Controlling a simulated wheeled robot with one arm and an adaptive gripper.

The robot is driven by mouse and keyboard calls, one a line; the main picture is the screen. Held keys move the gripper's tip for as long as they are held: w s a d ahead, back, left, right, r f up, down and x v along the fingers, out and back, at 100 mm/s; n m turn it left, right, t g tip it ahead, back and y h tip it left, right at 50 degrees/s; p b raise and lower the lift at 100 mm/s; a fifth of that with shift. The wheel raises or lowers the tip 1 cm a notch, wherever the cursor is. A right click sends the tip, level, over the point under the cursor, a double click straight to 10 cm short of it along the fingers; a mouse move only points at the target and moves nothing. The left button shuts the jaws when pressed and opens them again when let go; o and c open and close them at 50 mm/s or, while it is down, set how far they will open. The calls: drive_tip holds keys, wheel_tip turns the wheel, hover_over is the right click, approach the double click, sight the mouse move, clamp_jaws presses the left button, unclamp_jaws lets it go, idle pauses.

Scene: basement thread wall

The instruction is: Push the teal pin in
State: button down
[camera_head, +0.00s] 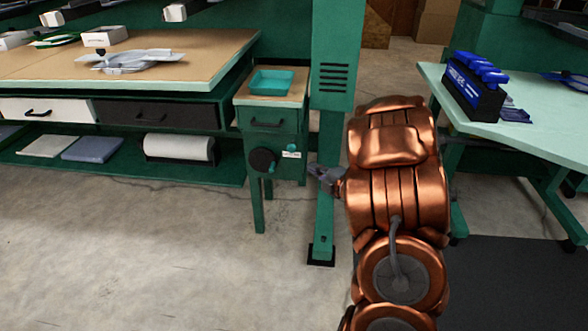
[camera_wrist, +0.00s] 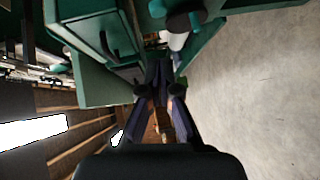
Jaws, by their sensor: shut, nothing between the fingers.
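The teal pin (camera_head: 291,147) is a small round knob on the front of a narrow green cabinet (camera_head: 274,140), just above a white label. A teal piece that looks like the pin (camera_wrist: 157,8) also shows at the top edge of the wrist view. A black round knob (camera_head: 263,160) sits to the pin's left and a little lower. My gripper (camera_head: 312,169) is shut and empty, to the right of the pin and slightly lower, apart from it in the picture. In the wrist view, its fingers meet (camera_wrist: 160,66) below the teal piece; the depth gap is unclear.
A green post (camera_head: 328,200) stands right of the cabinet, close to my gripper. A drawer (camera_head: 270,122) with a handle is above the pin, and a teal tray (camera_head: 271,82) lies on top. Workbenches stand at left and right. The floor in front is clear.

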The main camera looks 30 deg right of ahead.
drive_tip(key=shift+s+a+f+n+t+y+b, duration=0.3)
drive_tip(key=shift+s+f+n+t+b, duration=0.1)
drive_tip(key=shift+t, duration=0.1)
drive_tip(key=b, duration=0.3)
approach(291, 148)
drive_tip(key=w+a, duration=0.4)
drive_tip(key=w+d, duration=0.1)
drive_tip(key=w+d+f+b, duration=0.1)
drive_tip(key=shift+w+d+f, duration=0.1)
drive_tip(key=shift+w+d, duration=0.2)
drive_tip(key=shift+w, duration=0.05)
